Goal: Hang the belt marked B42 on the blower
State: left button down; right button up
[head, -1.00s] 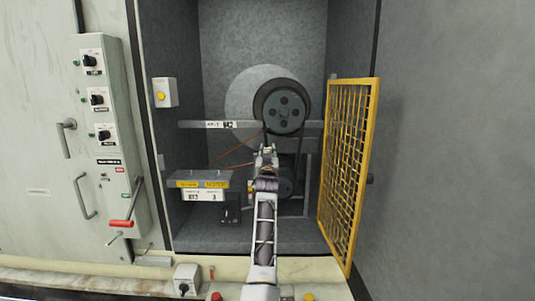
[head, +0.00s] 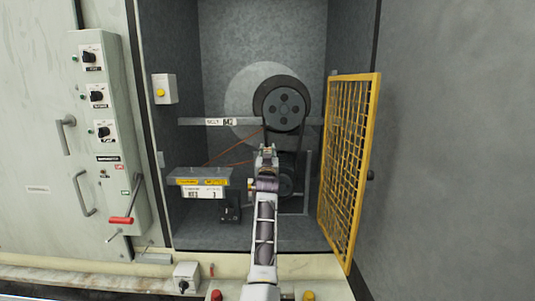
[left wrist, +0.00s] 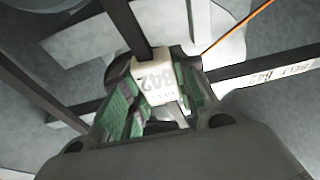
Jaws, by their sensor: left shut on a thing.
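The belt shows as dark strands in the left wrist view (left wrist: 129,24), with a white tag marked B42 (left wrist: 158,82). My left gripper (left wrist: 160,98), with green pads, is shut on the belt at its tag. In the head view my left gripper (head: 267,153) is just below the large black blower pulley (head: 285,106). Dark strands run down from the pulley's sides toward a lower pulley (head: 287,181). I cannot tell whether the held belt sits in the large pulley's groove. My arm hides part of the lower pulley. My right gripper is not in view.
A grey crossbar (head: 195,122) with a belt label spans behind the pulley. A yellow mesh guard (head: 348,165) stands open at right. A grey box with yellow labels (head: 202,178) is left of my arm. Thin orange lines (head: 232,148) run near the gripper.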

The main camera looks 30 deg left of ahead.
pick_arm(q)
jog(key=c, duration=1)
grip_release()
jog(key=shift+c, duration=0.2)
jog(key=v, duration=0.7)
jog(key=shift+s, duration=0.2)
jog(key=shift+d+f, duration=0.1)
jog(key=shift+d, duration=0.05)
